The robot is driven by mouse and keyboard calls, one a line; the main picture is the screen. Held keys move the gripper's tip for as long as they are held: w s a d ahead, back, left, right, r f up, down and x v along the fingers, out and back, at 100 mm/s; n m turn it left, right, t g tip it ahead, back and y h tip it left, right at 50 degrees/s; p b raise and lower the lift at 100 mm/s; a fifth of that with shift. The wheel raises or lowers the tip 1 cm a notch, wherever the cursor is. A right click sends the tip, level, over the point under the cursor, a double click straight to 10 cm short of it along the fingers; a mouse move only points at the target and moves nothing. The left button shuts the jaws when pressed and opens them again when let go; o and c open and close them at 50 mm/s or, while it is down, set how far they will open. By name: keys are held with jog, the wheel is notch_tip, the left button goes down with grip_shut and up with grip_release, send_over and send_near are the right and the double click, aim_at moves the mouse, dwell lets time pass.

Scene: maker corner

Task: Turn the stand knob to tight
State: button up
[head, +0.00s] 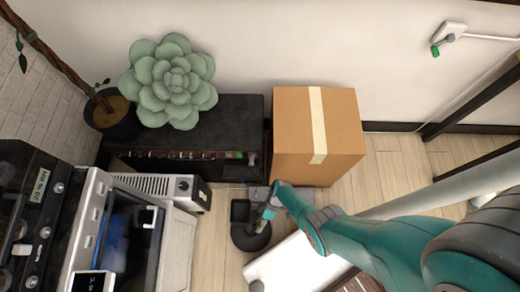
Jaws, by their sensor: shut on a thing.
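A dark stand with a round base (251,237) is on the floor side, low in the middle of the head view. My teal arm reaches in from the right, and its end is at the upper right part of the stand. My gripper (262,213) is small here and partly merged with the dark parts around it. It is shut on the stand knob, as far as this view allows. The knob itself is hidden by the gripper and wrist, so its turn position cannot be read.
A cardboard box (316,128) stands behind my wrist. A black shelf (228,125) with a large succulent (168,82) is left of it. A white-framed machine (125,240) and a grey power unit (160,187) stand at left. Wooden floor shows around the stand.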

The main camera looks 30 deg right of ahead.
jog(key=o, duration=1.1)
jog(key=shift+o, duration=0.2)
jog(key=v, duration=1.2)
jog(key=shift+s, duration=0.1)
